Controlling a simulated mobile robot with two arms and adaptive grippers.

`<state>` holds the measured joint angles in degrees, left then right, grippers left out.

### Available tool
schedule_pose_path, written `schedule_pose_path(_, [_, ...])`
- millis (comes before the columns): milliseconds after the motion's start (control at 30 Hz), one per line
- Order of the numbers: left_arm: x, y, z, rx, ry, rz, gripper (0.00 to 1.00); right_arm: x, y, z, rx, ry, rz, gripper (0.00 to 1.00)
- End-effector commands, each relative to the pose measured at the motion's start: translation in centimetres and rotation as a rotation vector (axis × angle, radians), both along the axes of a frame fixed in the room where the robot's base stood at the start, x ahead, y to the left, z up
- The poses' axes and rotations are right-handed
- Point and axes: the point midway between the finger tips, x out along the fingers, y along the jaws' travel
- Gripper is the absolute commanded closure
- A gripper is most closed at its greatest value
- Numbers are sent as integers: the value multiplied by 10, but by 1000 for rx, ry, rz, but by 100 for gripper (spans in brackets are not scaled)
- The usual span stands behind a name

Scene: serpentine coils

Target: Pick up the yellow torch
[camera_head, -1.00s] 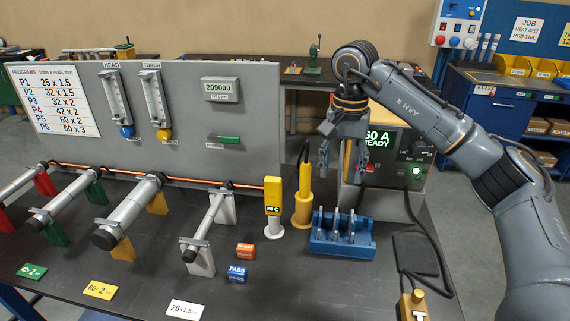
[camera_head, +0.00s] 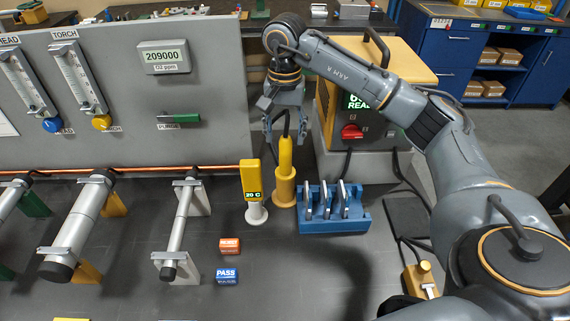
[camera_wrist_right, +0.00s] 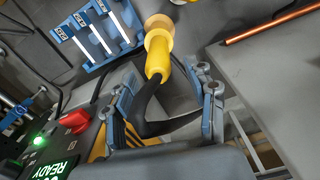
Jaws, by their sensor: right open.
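The yellow torch (camera_head: 285,158) stands upright in a tan cup-shaped holder (camera_head: 285,192) on the dark bench, with a black cable rising from its top. My right gripper (camera_head: 285,138) is open, pointing down over the torch's upper end, its fingers on either side of the cable and torch top. In the right wrist view the torch (camera_wrist_right: 158,60) lies between and beyond the two spread fingers (camera_wrist_right: 168,98). I cannot tell whether a finger touches it. My left gripper is not in view.
A yellow meter reading 20 C (camera_head: 251,180) stands close left of the torch. A blue rack (camera_head: 332,222) with metal pieces sits close right. The power unit (camera_head: 372,120) is behind right. A grey panel (camera_head: 130,140) and copper tube (camera_head: 140,169) lie left.

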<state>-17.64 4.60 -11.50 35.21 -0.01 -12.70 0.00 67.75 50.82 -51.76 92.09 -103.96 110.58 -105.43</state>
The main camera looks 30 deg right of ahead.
Motion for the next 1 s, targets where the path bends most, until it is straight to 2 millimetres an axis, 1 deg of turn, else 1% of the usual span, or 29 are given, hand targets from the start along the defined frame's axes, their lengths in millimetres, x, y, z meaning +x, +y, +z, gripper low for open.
schedule_pose_path(100, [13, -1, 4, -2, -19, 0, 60, 0, 0, -7, -1, -1, 0, 44])
schedule_pose_path(233, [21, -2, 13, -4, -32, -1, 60, -2, 0, -16, 0, 3, 1, 44])
schedule_pose_path(367, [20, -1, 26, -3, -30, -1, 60, -5, 0, -34, 0, 6, 1, 44])
schedule_pose_path(400, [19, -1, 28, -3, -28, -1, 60, -5, 0, -41, 0, 4, 1, 44])
schedule_pose_path(500, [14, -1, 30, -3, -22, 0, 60, -4, 0, -53, 1, 2, 1, 44])
schedule_pose_path(633, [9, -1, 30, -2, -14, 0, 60, -3, 0, -60, -1, -1, 1, 44])
schedule_pose_path(800, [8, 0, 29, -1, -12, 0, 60, -3, 0, -60, 0, -1, 1, 44])
schedule_pose_path(967, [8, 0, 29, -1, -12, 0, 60, -3, 0, -60, 0, -1, 1, 76])
schedule_pose_path(1000, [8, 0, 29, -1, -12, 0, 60, -3, 0, -60, 0, -1, 1, 85])
